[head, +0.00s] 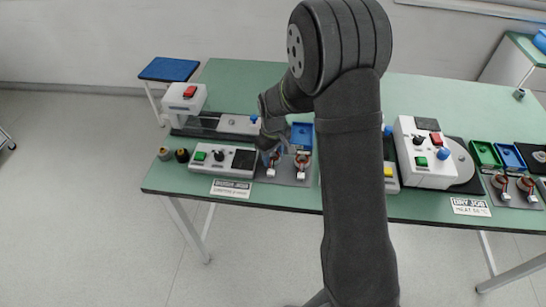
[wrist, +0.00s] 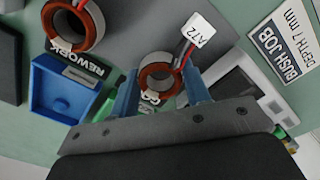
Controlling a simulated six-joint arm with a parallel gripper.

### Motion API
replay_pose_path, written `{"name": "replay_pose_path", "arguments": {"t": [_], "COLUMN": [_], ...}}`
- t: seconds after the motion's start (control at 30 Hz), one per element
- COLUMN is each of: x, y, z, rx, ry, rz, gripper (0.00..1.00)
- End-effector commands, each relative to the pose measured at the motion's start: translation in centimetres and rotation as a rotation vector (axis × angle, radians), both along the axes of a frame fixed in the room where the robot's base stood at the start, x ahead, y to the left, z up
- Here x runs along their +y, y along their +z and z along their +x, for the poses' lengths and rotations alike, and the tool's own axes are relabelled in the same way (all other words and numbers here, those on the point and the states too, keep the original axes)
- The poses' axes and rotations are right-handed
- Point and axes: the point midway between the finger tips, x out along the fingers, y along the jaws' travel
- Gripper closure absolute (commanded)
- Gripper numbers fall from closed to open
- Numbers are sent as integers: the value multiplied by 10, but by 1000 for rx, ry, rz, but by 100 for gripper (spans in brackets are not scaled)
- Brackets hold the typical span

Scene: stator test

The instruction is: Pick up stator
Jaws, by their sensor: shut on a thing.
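My gripper (wrist: 160,92) is shut on a stator (wrist: 158,70), a ring with a reddish-brown coil, a grey rim and a white tag reading A72. The blue fingers stand on either side of the ring. In the head view my gripper (head: 270,152) is at the grey mat on the left part of the table, partly hidden by my arm. A second stator (wrist: 72,27) lies on the mat at upper left in the wrist view, and it shows in the head view (head: 301,172). I cannot tell whether the held stator touches the mat.
A blue tray (wrist: 40,91) by a REWORK label is left of the gripper. A BUSH JOB sign (wrist: 284,43) lies to the right. In the head view a switch box (head: 222,160) stands left, and a white machine (head: 424,160) and green tray (head: 484,153) stand right.

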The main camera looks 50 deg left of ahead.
Motion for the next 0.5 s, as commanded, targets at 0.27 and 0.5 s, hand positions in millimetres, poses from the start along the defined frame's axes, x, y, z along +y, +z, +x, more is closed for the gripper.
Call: {"name": "replay_pose_path", "arguments": {"t": [0.27,0.5], "x": [-7,-53], "y": [42,74], "z": [6,38], "rx": [-2,-2], "ry": [-4,-5], "rz": [3,3], "gripper": [83,83]}}
